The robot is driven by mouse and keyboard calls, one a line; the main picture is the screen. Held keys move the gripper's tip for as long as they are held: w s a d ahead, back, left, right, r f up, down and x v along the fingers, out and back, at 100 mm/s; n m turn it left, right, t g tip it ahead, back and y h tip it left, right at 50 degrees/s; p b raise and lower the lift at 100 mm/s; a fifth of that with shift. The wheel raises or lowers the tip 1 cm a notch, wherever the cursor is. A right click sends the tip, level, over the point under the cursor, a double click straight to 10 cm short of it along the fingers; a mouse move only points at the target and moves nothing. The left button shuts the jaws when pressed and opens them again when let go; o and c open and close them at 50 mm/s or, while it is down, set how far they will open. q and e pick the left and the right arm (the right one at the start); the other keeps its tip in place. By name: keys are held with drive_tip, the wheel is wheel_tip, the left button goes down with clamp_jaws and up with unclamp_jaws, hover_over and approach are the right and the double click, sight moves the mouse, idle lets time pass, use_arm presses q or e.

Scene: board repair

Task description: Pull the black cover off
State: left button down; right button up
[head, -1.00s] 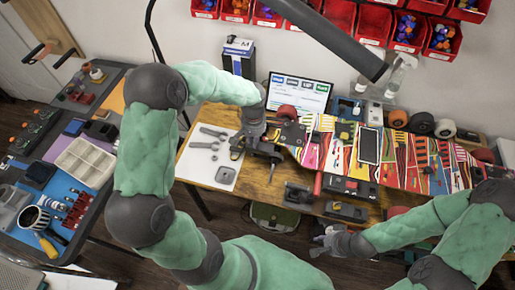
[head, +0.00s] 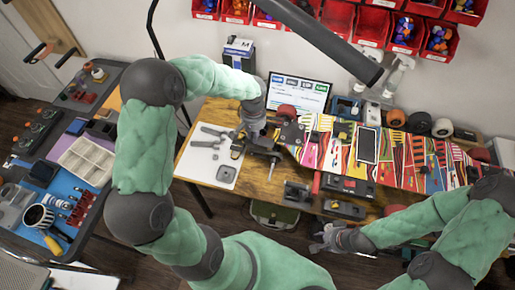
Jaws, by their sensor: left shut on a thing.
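My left gripper (head: 265,157) is over the left part of the wooden workbench, beside the left end of the multicoloured board (head: 390,170). It is shut on a small dark thing, mostly hidden by its own fingers. I cannot tell for sure whether this is the black cover. A black metal part (head: 291,133) with a red wheel (head: 286,110) is at the board's left end, close to the gripper. My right gripper (head: 318,243) hangs in front of the bench's front edge, away from the board. Its fingers are too small to read.
A white sheet with grey tools (head: 212,150) lies left of my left gripper. Dark tool blocks (head: 344,209) sit along the bench front. A screen (head: 298,92) and spray bottles (head: 396,78) stand behind. A side table with a compartment tray (head: 84,160) is at left.

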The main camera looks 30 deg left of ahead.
use_arm(q)
drive_tip(key=shift+r, duration=0.1)
drive_tip(key=shift+r+p, duration=2.4)
drive_tip(key=shift+r, duration=1.05)
drive_tip(key=shift+f, duration=0.1)
